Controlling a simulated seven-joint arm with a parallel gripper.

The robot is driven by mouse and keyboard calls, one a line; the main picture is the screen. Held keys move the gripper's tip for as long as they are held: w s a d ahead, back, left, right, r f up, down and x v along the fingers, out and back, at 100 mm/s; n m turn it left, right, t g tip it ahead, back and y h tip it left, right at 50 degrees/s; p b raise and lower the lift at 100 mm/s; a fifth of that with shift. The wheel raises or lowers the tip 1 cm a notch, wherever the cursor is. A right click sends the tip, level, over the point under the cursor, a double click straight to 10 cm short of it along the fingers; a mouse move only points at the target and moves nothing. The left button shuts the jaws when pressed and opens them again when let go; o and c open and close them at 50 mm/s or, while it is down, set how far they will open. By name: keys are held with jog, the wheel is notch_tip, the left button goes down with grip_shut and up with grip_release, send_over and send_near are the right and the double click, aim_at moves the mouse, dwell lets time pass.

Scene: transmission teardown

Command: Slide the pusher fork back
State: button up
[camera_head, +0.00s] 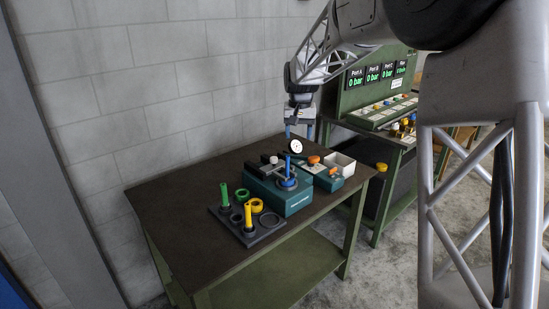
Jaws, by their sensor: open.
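A teal machine block (291,201) sits on the dark workbench. A blue upright shaft (287,166) stands on it in a blue round base, with a white-faced dial gauge (296,146) beside the shaft. A dark part with a pale knob (273,160) lies on top of the block at its back left; I cannot tell for sure whether it is the pusher fork. My gripper (303,124) hangs above the block, close to the top of the blue shaft. It is open, and its fingertips are small and hard to make out here.
A dark tray (246,240) at the front left holds green and yellow posts and rings. A smaller teal box (328,183) with orange knobs and a white bin (341,164) stand right of the block. A green test bench (375,103) stands behind right. The left bench top is clear.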

send_over(274, 158)
jog(key=shift+g, duration=0.3)
notch_tip(274, 158, down, 9)
jog(key=shift+w+r, duration=0.1)
jog(key=shift+w, duration=0.05)
jog(key=shift+f, duration=3.95)
jog(key=shift+c, duration=0.4)
grip_shut()
